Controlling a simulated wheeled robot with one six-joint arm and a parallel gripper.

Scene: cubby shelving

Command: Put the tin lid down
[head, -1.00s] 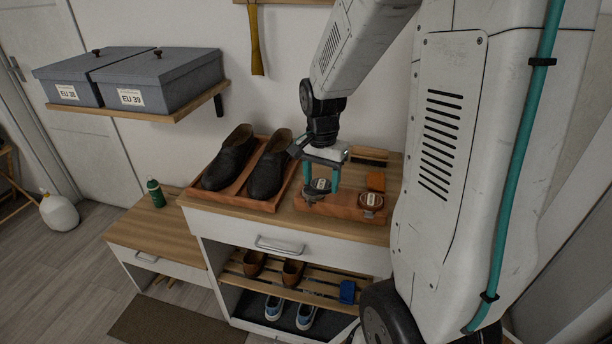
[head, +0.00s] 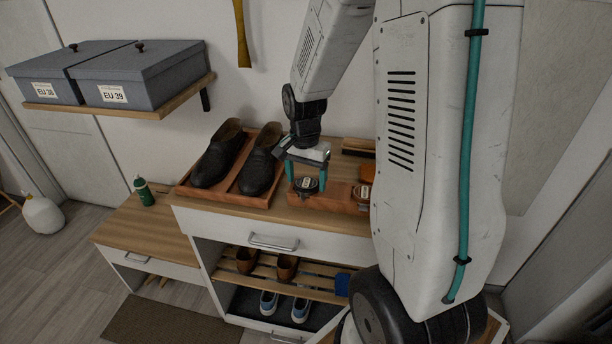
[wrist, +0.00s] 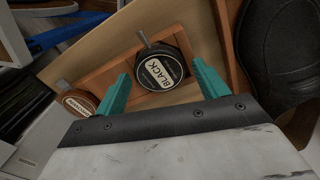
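A round black tin with a lid labelled BLACK (wrist: 160,70) shows in the wrist view, with a small metal key at its side. In the head view the black tin (head: 305,186) is at the left end of a reddish-brown wooden tray (head: 335,196) on the cabinet top. My gripper (head: 306,182) points down over it, its teal fingers on either side. In the wrist view my gripper (wrist: 161,70) is open, with gaps between the fingers and the tin. I cannot tell whether the lid is fully seated.
A brown-labelled tin (wrist: 80,103) sits beside the black one. An orange block (head: 368,172) and a brush (head: 358,147) lie behind. Black shoes (head: 262,165) stand in a tray on the left. A shelf with grey boxes (head: 150,75) hangs at upper left.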

